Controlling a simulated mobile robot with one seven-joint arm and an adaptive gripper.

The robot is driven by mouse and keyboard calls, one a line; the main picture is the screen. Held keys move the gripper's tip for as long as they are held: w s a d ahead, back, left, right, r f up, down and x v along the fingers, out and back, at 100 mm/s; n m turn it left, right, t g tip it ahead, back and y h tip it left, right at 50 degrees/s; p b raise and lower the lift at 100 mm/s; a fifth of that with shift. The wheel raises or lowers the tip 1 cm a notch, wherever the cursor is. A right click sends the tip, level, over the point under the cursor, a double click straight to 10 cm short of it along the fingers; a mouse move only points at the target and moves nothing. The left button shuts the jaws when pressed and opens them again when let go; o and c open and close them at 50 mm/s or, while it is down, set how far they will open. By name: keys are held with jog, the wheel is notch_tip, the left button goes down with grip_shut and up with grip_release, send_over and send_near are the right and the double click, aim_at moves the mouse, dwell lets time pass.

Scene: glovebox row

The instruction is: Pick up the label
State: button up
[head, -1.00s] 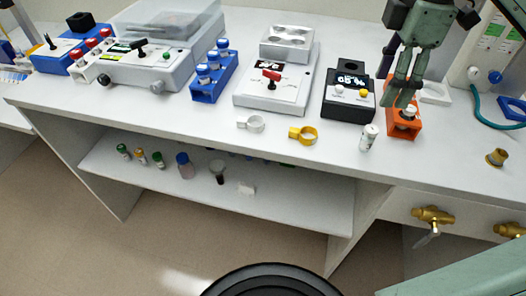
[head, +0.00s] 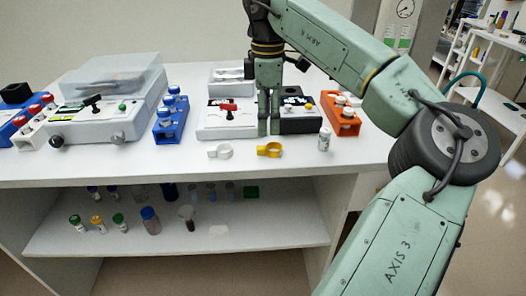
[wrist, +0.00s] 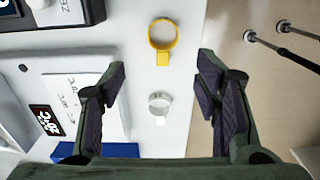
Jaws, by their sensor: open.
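Two ring-shaped pieces with a flat tab lie on the bench's front strip: a white one (head: 220,151) and a yellow one (head: 270,149). No piece can be read plainly as the label; these two tabbed rings are the likeliest. My gripper (head: 269,132) hangs pointing down behind the yellow ring, by the black meter. In the wrist view my gripper (wrist: 162,72) is open and empty. The white ring (wrist: 160,103) shows between its fingers, and the yellow ring (wrist: 163,38) shows past the fingertips. Both rings look apart from the fingers.
A white device with a red handle (head: 215,125), a black meter (head: 300,122) and an orange block (head: 345,120) stand behind the rings. A white-capped vial (head: 324,139) stands right of them. A blue rack (head: 165,132) is left.

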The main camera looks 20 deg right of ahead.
aim_at(264, 147)
jog(key=f, duration=0.2)
jog(key=f+p, duration=0.1)
jog(key=f, duration=0.2)
jog(key=a+f+p, duration=0.1)
jog(key=f, duration=0.1)
jog(key=shift+f, duration=0.15)
jog(key=shift+c, duration=0.3)
jog(key=c, duration=1.1)
jog(key=shift+o, duration=0.2)
